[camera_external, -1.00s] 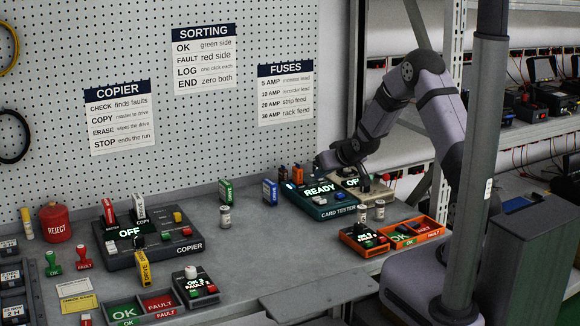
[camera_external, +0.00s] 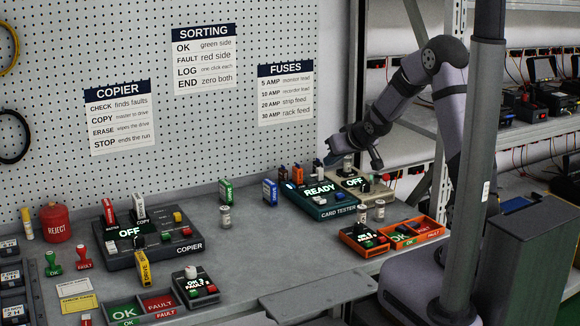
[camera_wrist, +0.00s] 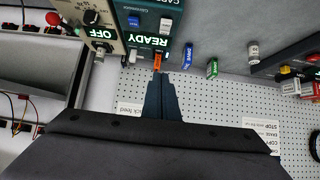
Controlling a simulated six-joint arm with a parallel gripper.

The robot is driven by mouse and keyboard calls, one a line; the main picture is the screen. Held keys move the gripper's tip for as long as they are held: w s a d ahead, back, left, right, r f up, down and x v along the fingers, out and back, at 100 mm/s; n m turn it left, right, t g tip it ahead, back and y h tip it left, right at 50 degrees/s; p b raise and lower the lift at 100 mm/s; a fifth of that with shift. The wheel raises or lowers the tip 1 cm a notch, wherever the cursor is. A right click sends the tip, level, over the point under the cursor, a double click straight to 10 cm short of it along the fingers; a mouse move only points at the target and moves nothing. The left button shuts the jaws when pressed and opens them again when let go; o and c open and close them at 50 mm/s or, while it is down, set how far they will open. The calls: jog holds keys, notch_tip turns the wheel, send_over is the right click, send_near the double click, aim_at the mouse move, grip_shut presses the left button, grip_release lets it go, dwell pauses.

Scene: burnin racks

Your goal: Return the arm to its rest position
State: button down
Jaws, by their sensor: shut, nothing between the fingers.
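My arm (camera_external: 405,85) is bent above the back right of the bench in the external view, its wrist over the card tester (camera_external: 318,190) and the beige panel (camera_external: 362,184). The fingertips are small and dark there and hard to make out. In the wrist view my gripper (camera_wrist: 160,80) is shut and empty. Its fingertips appear just below an orange drive (camera_wrist: 159,58) at the card tester (camera_wrist: 148,20), which reads READY. I cannot tell the gap between them. The beige panel reads OFF (camera_wrist: 102,34).
The copier (camera_external: 150,240) reads OFF at the left. A pegboard (camera_external: 260,30) stands behind the bench and a grey post (camera_external: 485,160) in front of my arm. The bench middle is fairly clear.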

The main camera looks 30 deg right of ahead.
jog(key=s+a+f+g, duration=0.1)
jog(key=s+f+g, duration=0.1)
jog(key=s, duration=0.9)
jog(key=s+a+f+g, duration=0.1)
jog(key=s+g, duration=0.3)
jog(key=s, duration=0.7)
jog(key=s+a+f+g, duration=0.1)
jog(key=s+f+g, duration=0.3)
jog(key=s, duration=0.7)
jog(key=shift+s, duration=0.15)
